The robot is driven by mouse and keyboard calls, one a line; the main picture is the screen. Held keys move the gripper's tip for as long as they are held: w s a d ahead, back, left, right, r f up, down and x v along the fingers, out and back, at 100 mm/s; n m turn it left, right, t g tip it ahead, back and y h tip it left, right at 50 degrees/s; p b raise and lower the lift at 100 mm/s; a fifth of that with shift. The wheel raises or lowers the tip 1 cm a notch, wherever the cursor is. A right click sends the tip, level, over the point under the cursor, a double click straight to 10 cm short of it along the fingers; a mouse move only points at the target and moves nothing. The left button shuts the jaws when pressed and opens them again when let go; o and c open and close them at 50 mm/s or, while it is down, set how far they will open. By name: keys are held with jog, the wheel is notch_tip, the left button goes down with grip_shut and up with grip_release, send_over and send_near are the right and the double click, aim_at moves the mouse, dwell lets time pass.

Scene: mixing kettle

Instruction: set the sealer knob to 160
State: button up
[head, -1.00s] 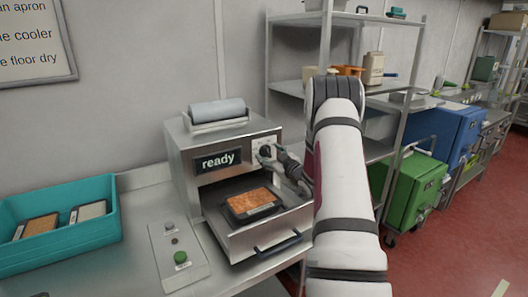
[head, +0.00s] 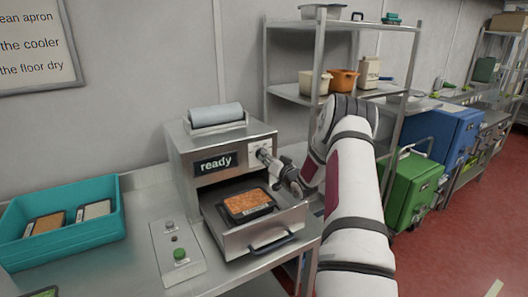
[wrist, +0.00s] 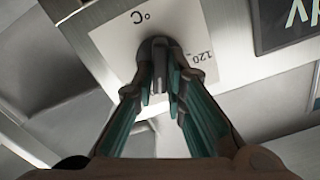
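The sealer (head: 225,150) is a steel box on the bench, and its display (head: 215,164) reads "ready". Its dark knob (wrist: 159,48) sits on a white dial plate (wrist: 112,38), which shows "°C" and "120" turned over in the wrist view. The other marks and the knob's pointer are hidden. My gripper (wrist: 160,82) has its fingers on both sides of the knob, closed in on it.
The sealer's drawer (head: 262,236) is out, with a filled tray (head: 248,204) in it, below my gripper. A button panel (head: 176,255) and a teal crate (head: 105,240) are to the left. A steel shelf rack (head: 300,92) stands behind my arm.

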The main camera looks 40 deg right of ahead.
jog(key=o, duration=0.4)
jog(key=shift+f, duration=0.1)
jog(key=p+v, duration=0.4)
jog(key=v, duration=0.3)
jog(key=shift+w, duration=0.1)
dwell(0.4)
